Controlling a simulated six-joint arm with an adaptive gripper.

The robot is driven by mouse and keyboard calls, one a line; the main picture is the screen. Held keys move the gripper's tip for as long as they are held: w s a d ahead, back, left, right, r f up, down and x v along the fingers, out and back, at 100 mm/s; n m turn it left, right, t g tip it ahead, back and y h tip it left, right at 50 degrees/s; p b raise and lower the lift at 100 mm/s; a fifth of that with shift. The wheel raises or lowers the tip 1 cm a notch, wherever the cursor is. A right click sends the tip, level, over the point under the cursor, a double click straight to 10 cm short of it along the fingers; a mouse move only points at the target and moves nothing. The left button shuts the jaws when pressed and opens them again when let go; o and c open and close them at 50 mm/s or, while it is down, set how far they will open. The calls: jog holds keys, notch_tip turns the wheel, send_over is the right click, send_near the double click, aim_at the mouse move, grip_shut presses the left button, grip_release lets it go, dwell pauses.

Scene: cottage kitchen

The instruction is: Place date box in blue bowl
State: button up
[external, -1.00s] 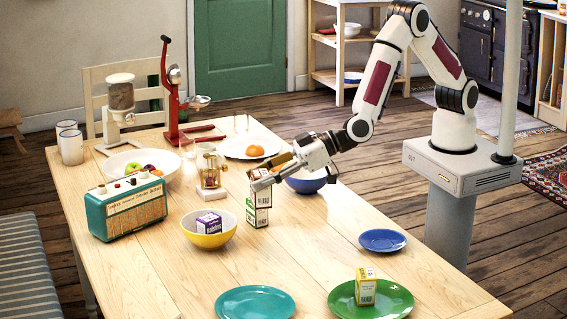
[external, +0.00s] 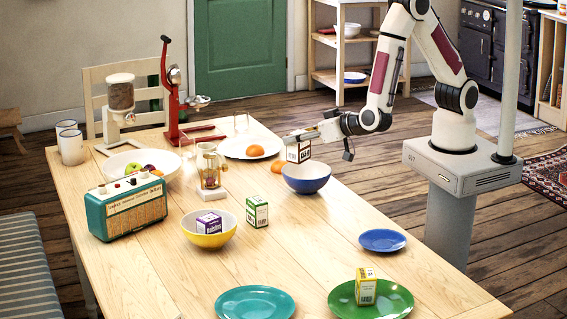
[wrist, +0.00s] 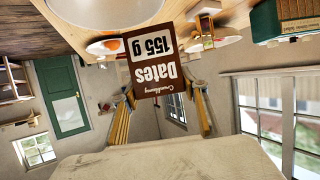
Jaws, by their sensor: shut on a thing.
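The date box (external: 298,153) is brown and white, and its "Dates 155 g" label reads upside down on the box (wrist: 158,62) in the wrist view. My gripper (external: 303,137) is shut on it, with a finger on either side in the wrist view (wrist: 164,100). The box hangs in the air by the back left part of the blue bowl (external: 306,179); I cannot tell if it is fully over the opening. The bowl stands on the table near its right edge. Its inside looks empty where it shows.
A green-and-white box (external: 257,212) stands on the table beside a yellow bowl (external: 209,238) holding a purple box. An orange (external: 278,167) lies just behind the blue bowl. A white plate (external: 248,148) is farther back. A small blue plate (external: 382,240) lies at front right.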

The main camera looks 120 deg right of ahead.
aim_at(307, 149)
jog(key=shift+m+g+h, duration=0.3)
jog(key=shift+m+g, duration=0.4)
jog(key=shift+m, duration=0.1)
jog(key=s, duration=0.1)
jog(key=s+d, duration=0.2)
jog(key=shift+s+d+r, duration=0.1)
jog(key=shift+s+r, duration=0.25)
jog(key=shift+s, duration=0.05)
jog(key=shift+f, duration=2.95)
jog(key=shift+f, duration=2.05)
jog(key=shift+f, duration=0.3)
